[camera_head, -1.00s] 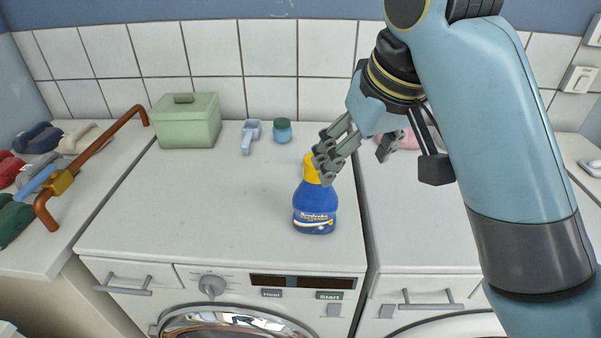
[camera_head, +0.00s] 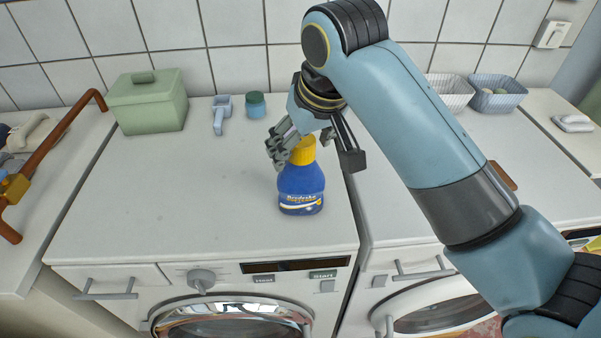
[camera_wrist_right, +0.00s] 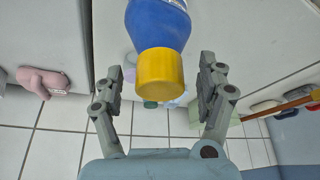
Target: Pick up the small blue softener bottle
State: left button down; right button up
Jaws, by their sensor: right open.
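The small blue softener bottle (camera_head: 301,188) with a yellow cap stands upright on the white top of the left machine. In the right wrist view, the bottle (camera_wrist_right: 158,25) has its yellow cap (camera_wrist_right: 162,74) between the two fingers. My right gripper (camera_head: 304,148) is open around the cap. In the right wrist view, a gap shows on each side between the cap and the fingers of the gripper (camera_wrist_right: 164,80). My left gripper is not in view.
Two baskets (camera_head: 496,93) stand at the back right. The machine top left of the bottle is clear.

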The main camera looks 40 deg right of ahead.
jog(key=shift+w+f, duration=0.2)
jog(key=shift+f, duration=0.4)
jog(key=c, duration=0.9)
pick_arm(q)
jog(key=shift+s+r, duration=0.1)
pick_arm(e)
grip_shut()
